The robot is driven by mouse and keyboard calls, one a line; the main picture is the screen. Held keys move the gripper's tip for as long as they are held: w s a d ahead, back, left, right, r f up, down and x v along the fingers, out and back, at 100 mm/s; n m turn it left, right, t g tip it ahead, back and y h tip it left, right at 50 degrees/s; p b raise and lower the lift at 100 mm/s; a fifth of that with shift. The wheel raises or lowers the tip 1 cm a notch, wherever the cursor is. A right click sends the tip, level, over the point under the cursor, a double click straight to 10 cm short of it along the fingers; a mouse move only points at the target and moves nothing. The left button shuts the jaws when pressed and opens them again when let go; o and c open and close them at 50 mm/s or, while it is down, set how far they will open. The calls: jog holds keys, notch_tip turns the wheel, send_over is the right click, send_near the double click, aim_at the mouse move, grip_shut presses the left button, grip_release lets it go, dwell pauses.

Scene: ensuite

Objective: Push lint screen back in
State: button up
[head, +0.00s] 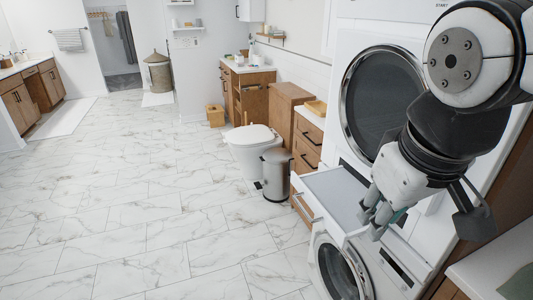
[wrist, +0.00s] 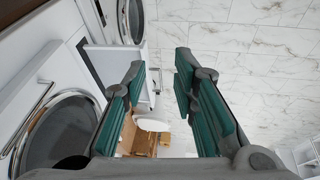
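The lint screen (head: 333,192) is a flat grey panel with a white frame. It sticks out from the stacked white machines, between the upper and lower round doors. It also shows in the wrist view (wrist: 104,62), left of the fingers. My gripper (head: 371,220) is beside the screen's right side in the head view, close to the machine front. I cannot tell whether it touches the screen. In the wrist view my gripper (wrist: 160,68) has its green-padded fingers wide apart with nothing between them. The slot end of the screen is partly hidden.
The upper round door (head: 381,98) and lower round door (head: 338,272) appear closed. A pedal bin (head: 276,173), toilet (head: 250,143) and wooden drawers (head: 306,150) stand beyond the screen. The marble floor (head: 150,215) at left is clear.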

aim_at(347, 193)
jog(key=w+f+n, duration=0.1)
jog(key=w, duration=0.1)
jog(key=w+a+f+n+g+h+b, duration=0.1)
jog(key=w+n, duration=0.1)
jog(key=w, duration=0.1)
jog(key=w+a+f+n+h+b, duration=0.1)
jog(key=w, duration=0.2)
jog(key=shift+w+f+n+g, duration=0.15)
jog(key=shift+f+n+g, duration=0.15)
jog(key=shift+f+g, duration=0.1)
grip_shut()
jog(key=w+a+f+n+t+h+b, duration=0.1)
jog(key=w+a+f+n+h+b, duration=0.6)
jog(key=w+a+f+n, duration=0.95)
jog(key=w+d+f+m, duration=0.2)
jog(key=w+d+f, duration=0.4)
jog(key=d, duration=0.5)
notch_tip(347, 193, down, 2)
jog(key=shift+w+f+p, duration=0.2)
jog(key=shift+p, duration=0.1)
jog(key=shift+d+m, duration=0.1)
jog(key=shift+m, duration=0.15)
